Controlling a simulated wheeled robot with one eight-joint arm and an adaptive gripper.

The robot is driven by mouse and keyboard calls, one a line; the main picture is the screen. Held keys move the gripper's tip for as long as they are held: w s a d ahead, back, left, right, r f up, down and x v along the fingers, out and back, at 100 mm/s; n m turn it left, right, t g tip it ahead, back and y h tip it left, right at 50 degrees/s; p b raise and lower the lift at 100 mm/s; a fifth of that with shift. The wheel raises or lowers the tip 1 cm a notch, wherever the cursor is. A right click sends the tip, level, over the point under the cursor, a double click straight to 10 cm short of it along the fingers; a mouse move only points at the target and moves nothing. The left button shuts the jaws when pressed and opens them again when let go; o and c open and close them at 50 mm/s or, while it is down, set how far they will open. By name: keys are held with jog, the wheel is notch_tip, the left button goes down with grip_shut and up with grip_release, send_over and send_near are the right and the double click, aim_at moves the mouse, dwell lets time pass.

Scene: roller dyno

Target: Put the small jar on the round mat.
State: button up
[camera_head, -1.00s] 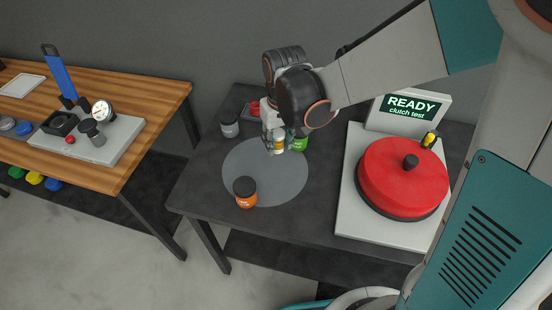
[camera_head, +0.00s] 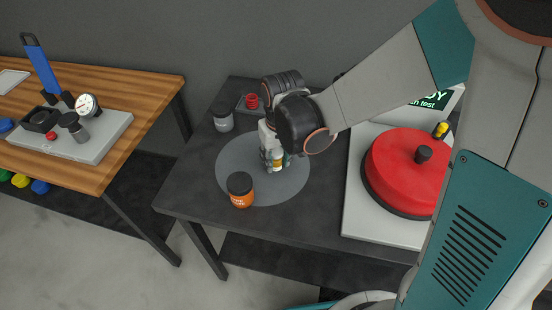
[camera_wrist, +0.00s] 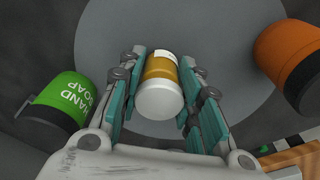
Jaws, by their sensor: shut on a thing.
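The small jar (camera_head: 275,160), amber with a white lid and a pale label, is between the fingers of my gripper (camera_head: 271,164). In the wrist view my gripper (camera_wrist: 158,72) is shut on the jar (camera_wrist: 160,84), with a finger on each side. The round grey mat (camera_head: 286,191) lies on the dark table, and the jar is over it. I cannot tell whether the jar's bottom touches the mat. In the wrist view the mat (camera_wrist: 222,35) spreads behind the jar.
An orange jar with a black lid (camera_head: 240,190) stands on the mat's front left part. A green hand soap jar (camera_wrist: 66,102) is left in the wrist view. A grey jar (camera_head: 222,118) stands at the back left. A red clutch tester (camera_head: 405,172) fills the right side.

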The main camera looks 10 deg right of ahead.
aim_at(279, 156)
jog(key=shift+f, duration=0.1)
jog(key=o, duration=1.1)
jog(key=shift+r, duration=0.2)
jog(key=r+p, duration=0.3)
jog(key=r, duration=0.1)
jog(key=s+r+p, duration=0.1)
jog(key=r+p, duration=0.2)
jog(key=r, duration=0.1)
jog(key=r+p, duration=0.3)
jog(key=r, duration=0.1)
jog(key=shift+s+d, duration=0.25)
jog(key=shift+f, duration=0.1)
